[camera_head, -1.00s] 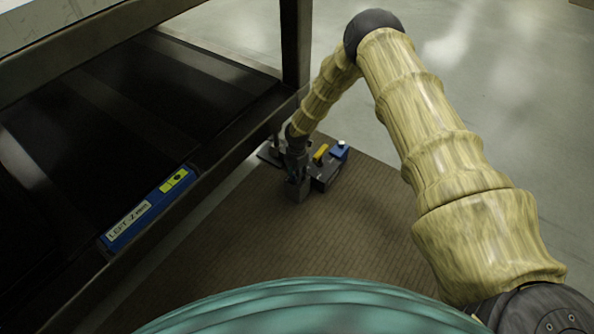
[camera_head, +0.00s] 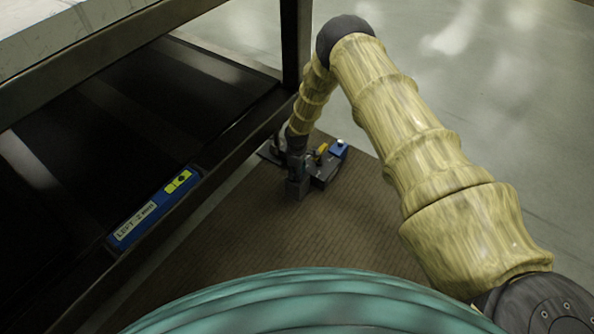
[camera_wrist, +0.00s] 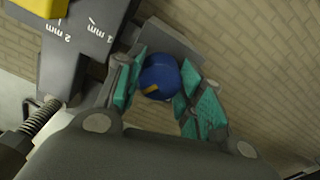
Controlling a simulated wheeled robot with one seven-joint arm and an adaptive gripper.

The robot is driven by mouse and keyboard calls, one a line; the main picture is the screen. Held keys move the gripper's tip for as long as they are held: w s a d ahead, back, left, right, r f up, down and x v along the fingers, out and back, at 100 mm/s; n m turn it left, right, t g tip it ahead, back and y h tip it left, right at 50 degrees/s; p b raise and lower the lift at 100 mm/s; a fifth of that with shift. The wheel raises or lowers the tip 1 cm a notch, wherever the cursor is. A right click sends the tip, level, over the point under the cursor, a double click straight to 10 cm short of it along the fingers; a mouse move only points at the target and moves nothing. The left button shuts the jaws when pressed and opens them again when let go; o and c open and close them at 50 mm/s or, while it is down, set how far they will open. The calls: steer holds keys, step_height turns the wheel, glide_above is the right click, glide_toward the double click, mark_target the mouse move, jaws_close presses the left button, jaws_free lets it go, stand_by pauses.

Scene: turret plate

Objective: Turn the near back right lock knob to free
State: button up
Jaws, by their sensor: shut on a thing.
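A round blue knob (camera_wrist: 160,72) with a short yellow mark on its face shows in the wrist view. It stands beside a dark grey block. My gripper (camera_wrist: 163,84) has its teal pads on either side of the knob and is shut on it. The yellow mark points slantwise. In the camera_head view my gripper (camera_head: 293,148) is down at the dark turret plate (camera_head: 324,172) on the floor mat, and the held knob is hidden there.
A grey plate with "1 mm" and "2 mm" marks (camera_wrist: 75,45) and a yellow part (camera_wrist: 42,7) lie beside my gripper. A blue block (camera_head: 338,150) stands on the turret plate's right. A dark rack with a blue labelled bar (camera_head: 150,212) is at left. The brown mat is clear in front.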

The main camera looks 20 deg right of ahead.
steer(key=shift+m, duration=1.6)
steer(key=o, duration=1)
step_height(320, 180, up, 12)
steer(key=shift+r, duration=0.1)
steer(key=shift+s, duration=0.1)
